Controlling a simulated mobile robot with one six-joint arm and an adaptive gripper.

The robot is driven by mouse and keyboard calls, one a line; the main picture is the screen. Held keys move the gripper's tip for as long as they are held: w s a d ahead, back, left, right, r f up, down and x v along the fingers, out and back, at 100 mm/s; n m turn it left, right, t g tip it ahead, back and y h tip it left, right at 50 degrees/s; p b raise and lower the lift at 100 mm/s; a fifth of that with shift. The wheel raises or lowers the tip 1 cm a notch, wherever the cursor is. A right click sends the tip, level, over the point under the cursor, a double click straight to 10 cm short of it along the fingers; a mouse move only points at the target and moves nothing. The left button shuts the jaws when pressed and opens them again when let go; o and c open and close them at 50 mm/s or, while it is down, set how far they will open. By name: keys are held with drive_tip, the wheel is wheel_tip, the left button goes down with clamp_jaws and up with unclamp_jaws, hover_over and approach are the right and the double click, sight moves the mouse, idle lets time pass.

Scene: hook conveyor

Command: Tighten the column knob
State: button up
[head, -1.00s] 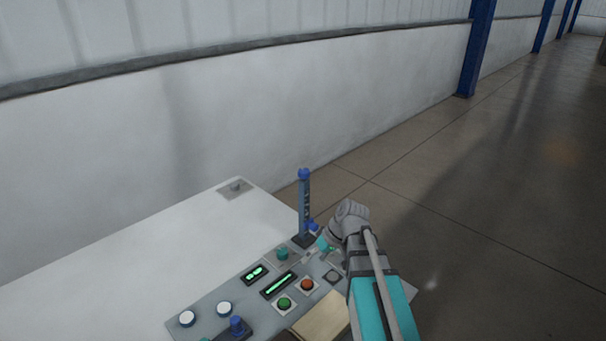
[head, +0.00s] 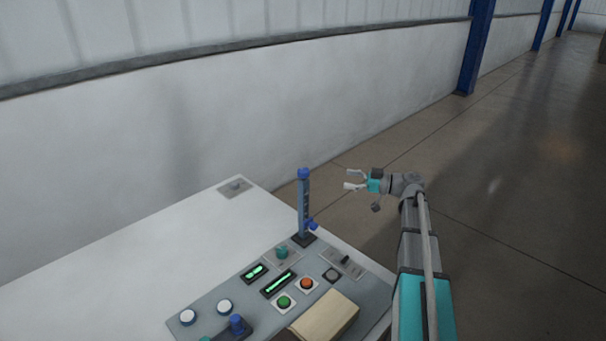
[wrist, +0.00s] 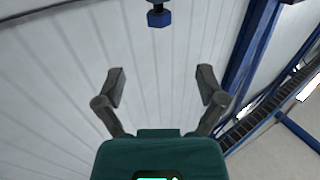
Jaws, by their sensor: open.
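The column (head: 304,204) is a dark blue upright post with a blue cap, standing on the control panel. A small blue knob (head: 312,225) sticks out low on its right side. My gripper (head: 349,179) is open and empty, right of the column and higher than the side knob. Its fingers point left toward the post, with a gap between them in the picture. In the wrist view my open fingers (wrist: 162,78) frame the wall, and a blue knob-like part (wrist: 158,19) shows at the top centre, beyond the fingertips.
The grey panel (head: 206,308) carries a green button (head: 285,302), an orange-red button (head: 307,284), white buttons, a teal knob (head: 282,252), a toggle switch (head: 344,261) and a blue-handled lever (head: 237,325). A beige block (head: 330,313) lies in front.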

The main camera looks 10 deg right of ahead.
sight(305, 170)
idle(0.4)
drive_tip(key=x, duration=1.4)
